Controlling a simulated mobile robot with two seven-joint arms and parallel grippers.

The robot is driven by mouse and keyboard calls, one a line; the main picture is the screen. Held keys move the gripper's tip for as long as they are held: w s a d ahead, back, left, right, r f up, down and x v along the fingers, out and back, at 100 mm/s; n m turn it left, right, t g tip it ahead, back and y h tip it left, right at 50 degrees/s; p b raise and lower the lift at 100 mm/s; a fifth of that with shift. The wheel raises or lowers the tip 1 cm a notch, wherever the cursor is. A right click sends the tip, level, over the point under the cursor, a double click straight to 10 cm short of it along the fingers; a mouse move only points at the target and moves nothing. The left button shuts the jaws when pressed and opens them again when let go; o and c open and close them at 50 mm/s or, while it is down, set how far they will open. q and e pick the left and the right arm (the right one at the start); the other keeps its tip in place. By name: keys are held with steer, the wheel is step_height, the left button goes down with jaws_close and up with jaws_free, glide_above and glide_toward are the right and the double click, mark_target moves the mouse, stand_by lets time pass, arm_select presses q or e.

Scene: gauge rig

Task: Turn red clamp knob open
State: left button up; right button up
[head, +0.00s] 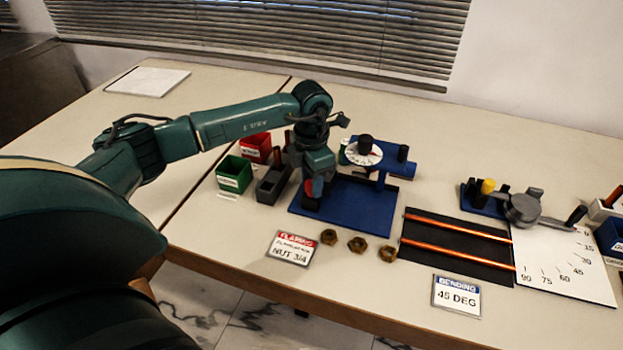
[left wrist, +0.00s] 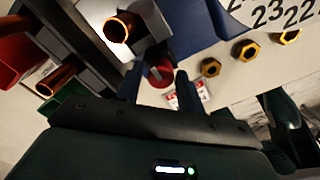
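The red clamp knob (left wrist: 160,72) shows in the left wrist view, beside a grey metal block (left wrist: 140,20) that has a copper tube end (left wrist: 118,28) sticking out. In the head view only a bit of red (head: 309,187) shows beside my gripper; the arm hides the rest. My left gripper (head: 312,200) is low over the left part of the blue rig base (head: 365,208). In the left wrist view its two fingers (left wrist: 158,80) stand apart, one on each side of the knob. I see no clear grip on the knob. My right gripper is not in view.
A green bin (head: 234,174), a red bin (head: 256,147) and a grey tube holder (head: 270,188) stand close left of the rig. A dial (head: 362,153) is behind. Brass nuts (head: 358,244) and a flaring sign (head: 292,248) lie in front. A black mat (head: 455,255) with copper tubes lies right.

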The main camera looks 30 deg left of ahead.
arm_select(q)
step_height(320, 180, up, 13)
steer(key=shift+b, duration=0.3)
stand_by(0.4)
stand_by(0.4)
